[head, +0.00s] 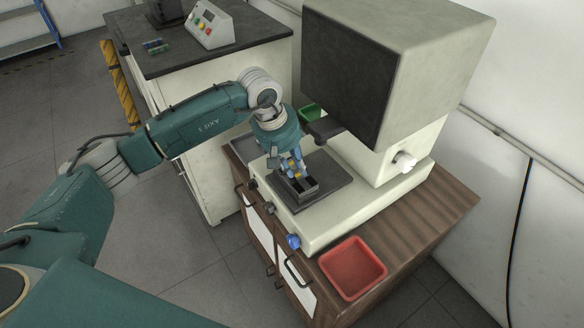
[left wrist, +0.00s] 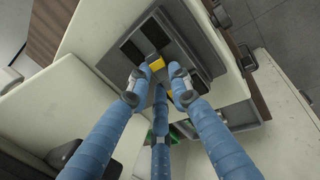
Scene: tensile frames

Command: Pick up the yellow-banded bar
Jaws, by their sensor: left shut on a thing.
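The yellow-banded bar (left wrist: 153,63) is at the fixture on the machine's dark plate, and its yellow also shows in the head view (head: 299,177). My left gripper (left wrist: 160,82) has blue fingers pointing down at the fixture. It is shut on the bar, with yellow showing between and beside the fingertips. Most of the bar is hidden by the fingers, and I cannot tell whether it touches the fixture. The fixture (head: 309,187) is a small grey holder with dark blocks. My right gripper is in neither view.
The testing machine (head: 397,65) rises behind my left gripper, its large head overhanging the plate. A red tray (head: 352,267) sits at the front of the wooden cabinet, and a green tray (head: 309,112) sits at the back. A control box (head: 208,25) stands on the dark-topped bench.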

